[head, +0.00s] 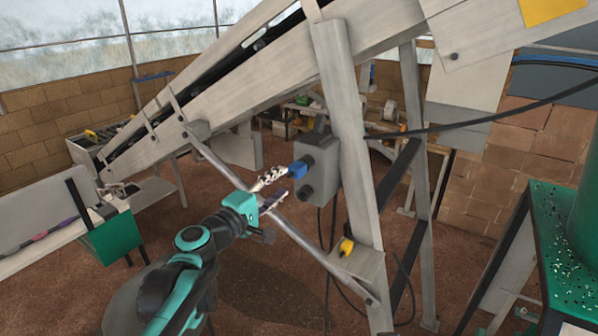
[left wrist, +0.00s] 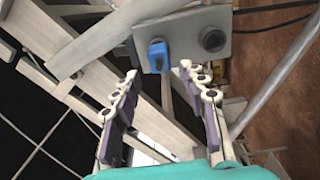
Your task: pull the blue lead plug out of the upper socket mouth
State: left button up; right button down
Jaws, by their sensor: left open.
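The blue lead plug (head: 298,168) sits in the upper socket mouth of a grey socket box (head: 322,160) on the conveyor's post. It also shows in the left wrist view (left wrist: 158,56), beyond my fingertips and roughly between their lines. The lower socket mouth (head: 304,193) is a dark round collar with no plug seen in it; it shows in the left wrist view (left wrist: 213,39). My left gripper (head: 279,185) is open and empty, its fingers pointing at the box just short of the blue plug. It also shows in the left wrist view (left wrist: 160,73). My right gripper is not in view.
A yellow plug (head: 346,246) rests at a bracket on the post below the box. A diagonal grey brace (head: 310,238) runs close beneath my left gripper. Black cables hang below the box. A green machine (head: 562,240) stands at the right.

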aim_at(292, 174)
pick_arm(q)
jog(key=shift+w+d, duration=0.25)
jog(key=shift+d, duration=0.1)
jog(key=shift+w, duration=0.25)
jog(key=shift+d, duration=0.1)
jog(key=shift+b+x, duration=0.35)
jog(key=shift+x, duration=1.55)
jog(key=shift+s+r, duration=0.1)
jog(key=shift+s, duration=0.05)
grip_shut()
